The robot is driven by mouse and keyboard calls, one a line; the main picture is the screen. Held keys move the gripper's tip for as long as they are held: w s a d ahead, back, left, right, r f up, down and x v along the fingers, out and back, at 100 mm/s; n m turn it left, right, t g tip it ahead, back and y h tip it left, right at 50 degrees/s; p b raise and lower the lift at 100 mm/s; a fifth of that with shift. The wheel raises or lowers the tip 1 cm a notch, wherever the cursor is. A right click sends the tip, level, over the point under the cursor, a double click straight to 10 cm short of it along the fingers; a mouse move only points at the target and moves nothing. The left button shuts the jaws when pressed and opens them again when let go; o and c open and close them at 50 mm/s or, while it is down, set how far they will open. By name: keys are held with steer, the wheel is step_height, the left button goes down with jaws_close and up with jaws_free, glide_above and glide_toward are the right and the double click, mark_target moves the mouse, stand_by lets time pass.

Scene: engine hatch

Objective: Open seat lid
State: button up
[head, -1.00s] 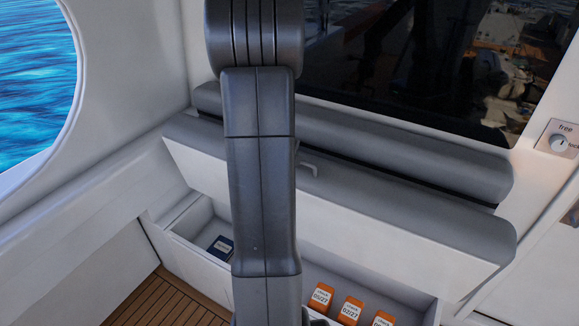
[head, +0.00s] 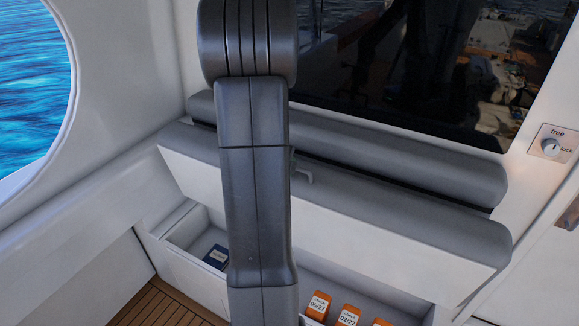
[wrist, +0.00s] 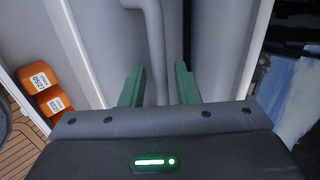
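The seat lid (head: 400,236) is a grey cushion with a white panel. It stands raised and tilted over the open locker (head: 200,264), whose inside shows beneath it. A small grey handle (head: 304,173) sticks out of the lid just right of my arm. In the wrist view my gripper (wrist: 159,85) has its two green fingers apart. I cannot make out contact with either finger. My arm hides the gripper in the head view.
Orange boxes (head: 347,316) and a dark blue box (head: 216,257) lie in the locker. A grey backrest (head: 420,165) and dark window are behind the lid. A free/lock knob (head: 551,147) is on the right wall. Wooden floor (head: 160,306) is at lower left.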

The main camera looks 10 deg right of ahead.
steer(key=v, duration=1.3)
steer(key=shift+s+r, duration=0.15)
steer(key=shift+r, duration=0.15)
steer(key=shift+f, duration=0.1)
steer(key=x, duration=1.1)
steer(key=shift+a, duration=0.1)
